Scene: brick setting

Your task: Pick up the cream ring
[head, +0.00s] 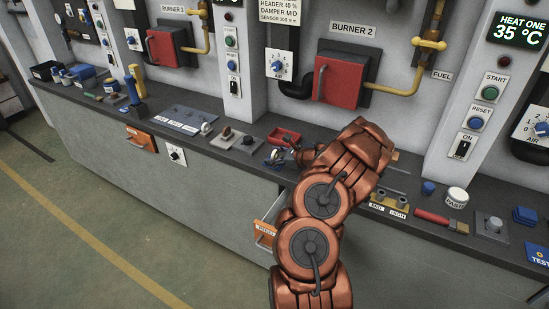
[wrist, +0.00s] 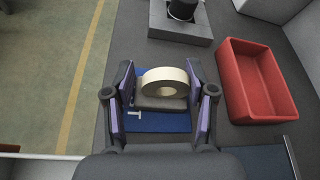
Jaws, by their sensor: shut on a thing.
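The cream ring (wrist: 166,82) is in the wrist view, between the two purple-padded fingers of my gripper (wrist: 162,92). My gripper is shut on it. A grey piece (wrist: 160,104) shows just below the ring, also between the fingers; I cannot tell whether the ring touches it. A blue patch (wrist: 158,124) lies beneath them. In the head view my gripper (head: 281,156) is over the bench by the red tray, partly hidden by my copper arm, and the ring cannot be made out there.
An empty red tray (wrist: 232,88) is right of my gripper in the wrist view. A grey block with a black knob (wrist: 181,34) is beyond the ring. An orange-fronted drawer (head: 265,233) stands open under the bench (head: 225,152). Small tools line the bench.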

